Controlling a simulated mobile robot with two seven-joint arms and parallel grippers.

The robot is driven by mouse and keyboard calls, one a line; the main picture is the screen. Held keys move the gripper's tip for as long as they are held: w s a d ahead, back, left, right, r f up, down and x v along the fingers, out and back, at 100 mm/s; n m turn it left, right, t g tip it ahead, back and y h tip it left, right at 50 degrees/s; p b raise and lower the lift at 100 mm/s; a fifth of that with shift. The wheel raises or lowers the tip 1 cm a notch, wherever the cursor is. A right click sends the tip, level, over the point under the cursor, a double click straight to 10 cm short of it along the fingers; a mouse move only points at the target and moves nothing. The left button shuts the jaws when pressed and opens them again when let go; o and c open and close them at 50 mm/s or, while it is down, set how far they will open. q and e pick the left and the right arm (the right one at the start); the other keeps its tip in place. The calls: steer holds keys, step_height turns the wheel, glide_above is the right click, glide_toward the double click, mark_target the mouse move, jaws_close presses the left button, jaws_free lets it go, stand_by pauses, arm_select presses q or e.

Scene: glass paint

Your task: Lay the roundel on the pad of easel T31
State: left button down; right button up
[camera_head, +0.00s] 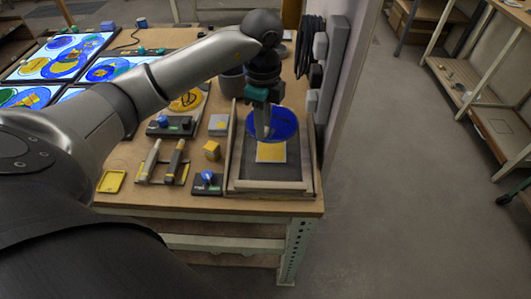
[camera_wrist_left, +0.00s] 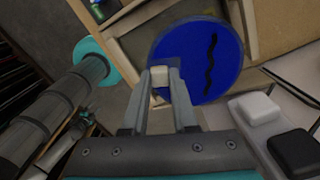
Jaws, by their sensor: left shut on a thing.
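A blue roundel (camera_head: 285,123) is in my left gripper (camera_head: 263,135) above a wood-framed easel (camera_head: 233,150) at the table's right. In the left wrist view the roundel (camera_wrist_left: 222,62) shows a wavy black line, and a small pale block (camera_wrist_left: 160,77) sits between the finger ends of the left gripper (camera_wrist_left: 166,85). A yellow pad (camera_head: 270,153) with a pale edge lies on the easel's dark bed, just below the roundel. The roundel looks tilted; whether it touches anything is hidden. I cannot read any label T31. My right gripper is not in view.
Left of the easel are a yellow cube (camera_head: 212,150), a blue knob (camera_head: 208,177), a rack with two upright tools (camera_head: 163,160) and a yellow tray (camera_head: 111,181). A grey pot (camera_head: 232,83) and hanging black cables (camera_head: 309,45) are behind. Lit panels (camera_head: 60,58) lie far left.

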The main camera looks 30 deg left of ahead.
mark_target(264, 163)
arm_select(q)
step_height(264, 163, down, 10)
steer(key=shift+r+b, duration=0.1)
steer(key=shift+b, duration=0.3)
steer(key=shift+f, duration=0.25)
steer(key=c, duration=0.7)
jaws_free()
step_height(264, 163, up, 12)
steer(key=shift+r+p, duration=0.25)
steer(key=shift+p, duration=0.25)
